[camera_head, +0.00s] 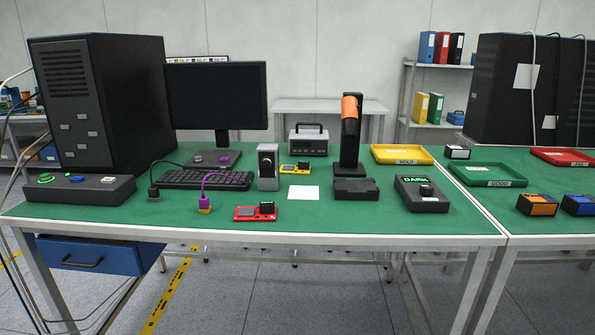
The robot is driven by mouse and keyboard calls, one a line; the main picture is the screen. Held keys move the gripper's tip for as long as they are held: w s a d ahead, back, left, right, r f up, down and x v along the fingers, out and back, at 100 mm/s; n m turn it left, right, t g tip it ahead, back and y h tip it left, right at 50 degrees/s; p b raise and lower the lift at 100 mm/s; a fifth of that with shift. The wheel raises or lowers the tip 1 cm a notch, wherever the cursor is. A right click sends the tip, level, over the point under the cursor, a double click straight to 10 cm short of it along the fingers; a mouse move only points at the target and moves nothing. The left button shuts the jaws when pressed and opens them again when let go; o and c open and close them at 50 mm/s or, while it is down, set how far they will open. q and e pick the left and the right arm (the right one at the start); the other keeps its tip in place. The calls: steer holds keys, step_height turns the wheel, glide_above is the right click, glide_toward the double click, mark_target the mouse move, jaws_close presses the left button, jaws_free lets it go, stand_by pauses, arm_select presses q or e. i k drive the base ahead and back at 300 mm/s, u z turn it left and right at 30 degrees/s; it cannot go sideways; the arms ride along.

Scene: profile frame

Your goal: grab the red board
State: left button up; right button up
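The red board (256,213) lies flat near the front edge of the green table (330,222), left of a white square. It is a small red rectangle with a black block at its upper right corner. Nothing is touching it from above. Neither of my grippers shows in the head view.
Behind are a grey box (268,167), a yellow board (296,169) and a keyboard (205,179). A black stand with an orange-topped device (350,130) and a "DARK" display box (422,194) are to the right.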

mark_target(267, 211)
steer(key=u, duration=0.55)
steer(key=k, duration=0.65)
steer(key=u, duration=0.95)
steer(key=i, duration=1.6)
steer(key=z, duration=0.85)
